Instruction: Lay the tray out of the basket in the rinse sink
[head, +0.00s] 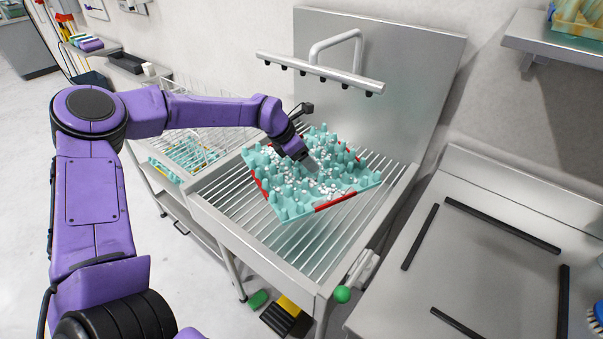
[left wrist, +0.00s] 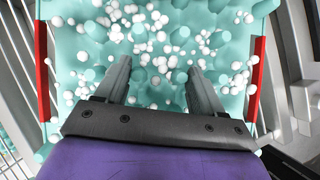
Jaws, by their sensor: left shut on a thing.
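The teal egg tray (head: 330,203), with upright pegs, red strips on its edges and many small white bits on it, is over the slatted rack of the steel rinse sink (head: 215,206). I cannot tell whether its underside touches the slats. My left gripper (head: 311,164) reaches down into the middle of the tray and is shut on part of it. In the left wrist view the tray (left wrist: 160,30) fills the space around the fingers; the gripped part is hard to make out. The white wire basket (head: 232,112) stands left of the sink, with more teal tray in it. My right gripper is out of view.
A spray bar (head: 320,73) on a bent pipe hangs over the back of the sink. A steel counter with black strips (head: 500,224) lies to the right. A green ball knob (head: 342,294) is at the sink's front corner. The front slats are bare.

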